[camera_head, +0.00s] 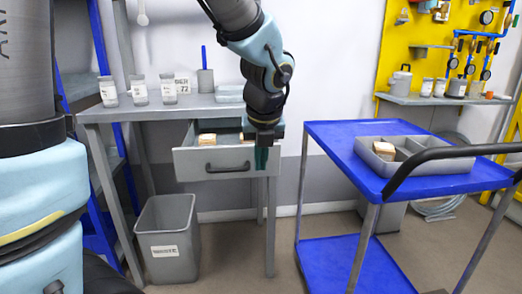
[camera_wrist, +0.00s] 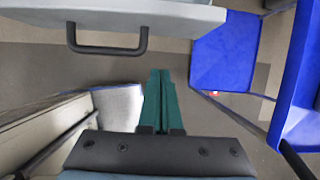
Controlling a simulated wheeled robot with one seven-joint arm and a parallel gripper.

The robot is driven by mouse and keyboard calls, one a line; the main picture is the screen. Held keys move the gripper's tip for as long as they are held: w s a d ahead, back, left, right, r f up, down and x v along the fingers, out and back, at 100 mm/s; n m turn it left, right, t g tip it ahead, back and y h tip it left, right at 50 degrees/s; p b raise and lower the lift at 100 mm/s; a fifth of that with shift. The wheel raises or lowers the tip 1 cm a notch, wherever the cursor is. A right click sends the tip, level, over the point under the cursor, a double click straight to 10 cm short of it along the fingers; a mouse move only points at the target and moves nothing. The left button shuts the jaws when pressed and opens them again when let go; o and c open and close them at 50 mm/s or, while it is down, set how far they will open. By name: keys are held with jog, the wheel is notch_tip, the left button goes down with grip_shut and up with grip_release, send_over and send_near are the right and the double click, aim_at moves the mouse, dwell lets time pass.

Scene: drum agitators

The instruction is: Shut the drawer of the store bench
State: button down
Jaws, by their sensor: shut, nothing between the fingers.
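The store bench (camera_head: 107,111) is a grey table at the left of the head view. Its drawer (camera_head: 190,166) is pulled out, with pale blocks showing inside and a dark bar handle (camera_head: 228,168) on its front. My gripper (camera_head: 261,158) points down at the right end of the drawer front, its green fingers shut and empty. In the wrist view the fingers (camera_wrist: 161,78) are together, below and right of the drawer handle (camera_wrist: 106,49). The drawer front edge (camera_wrist: 185,16) runs along the top. I cannot tell whether the fingers touch the drawer.
A grey waste bin (camera_head: 171,240) is on the floor under the bench. Labelled jars (camera_head: 139,90) stand on the bench top. Some floor between bench and trolley is clear.

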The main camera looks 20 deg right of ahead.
jog(key=w, duration=0.1)
jog(key=w+f, duration=0.1)
jog(key=w, duration=0.1)
jog(key=w+d, duration=0.1)
jog(key=shift+w+f, duration=0.25)
jog(key=shift+f, duration=0.1)
jog(key=shift+w, duration=0.1)
